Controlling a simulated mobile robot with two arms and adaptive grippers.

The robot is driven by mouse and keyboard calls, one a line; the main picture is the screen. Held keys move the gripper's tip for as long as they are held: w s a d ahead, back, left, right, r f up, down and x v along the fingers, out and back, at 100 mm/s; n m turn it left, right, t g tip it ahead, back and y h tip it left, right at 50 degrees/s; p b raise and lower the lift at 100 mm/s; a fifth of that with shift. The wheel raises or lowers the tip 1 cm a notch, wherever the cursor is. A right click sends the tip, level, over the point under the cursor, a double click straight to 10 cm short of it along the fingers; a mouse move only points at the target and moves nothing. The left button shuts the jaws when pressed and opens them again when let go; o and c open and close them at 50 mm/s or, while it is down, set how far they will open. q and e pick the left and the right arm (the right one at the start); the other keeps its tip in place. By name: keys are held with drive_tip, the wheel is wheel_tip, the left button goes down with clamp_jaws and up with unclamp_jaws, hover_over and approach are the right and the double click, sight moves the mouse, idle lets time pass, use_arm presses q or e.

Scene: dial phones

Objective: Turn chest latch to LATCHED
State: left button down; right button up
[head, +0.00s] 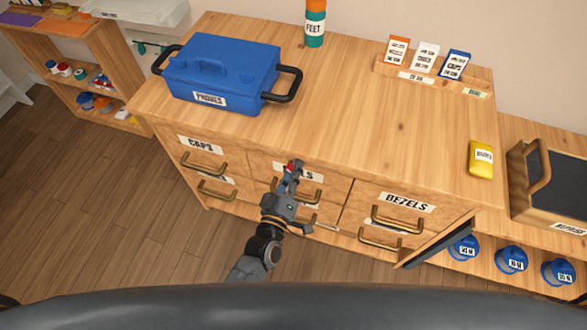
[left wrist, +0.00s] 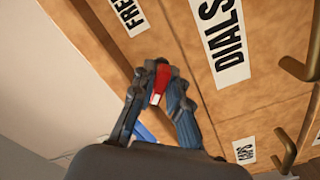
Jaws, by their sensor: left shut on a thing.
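The wooden chest (head: 400,120) has drawers labelled CAPS and BEZELS and a middle one whose label is partly covered by my left gripper (head: 292,170). In the left wrist view that label reads DIALS (left wrist: 222,38). My left gripper (left wrist: 160,78) is closed around a small red piece with a white mark, which looks like the latch (left wrist: 158,86); red also shows at the fingertips in the head view. A FREE label (left wrist: 131,14) sits on the wood beside it. The latch's base is hidden by the fingers. My right gripper is not in view.
A blue PROBES toolbox (head: 222,68) and a FEET bottle (head: 315,24) stand on the chest, with small boxes (head: 427,57) and a yellow block (head: 481,158). Brass handles (head: 397,220) stick out from the drawer fronts. The chest top's middle is clear.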

use_arm(q)
drive_tip(key=c, duration=1.4)
unclamp_jaws()
drive_tip(key=v, duration=1.2)
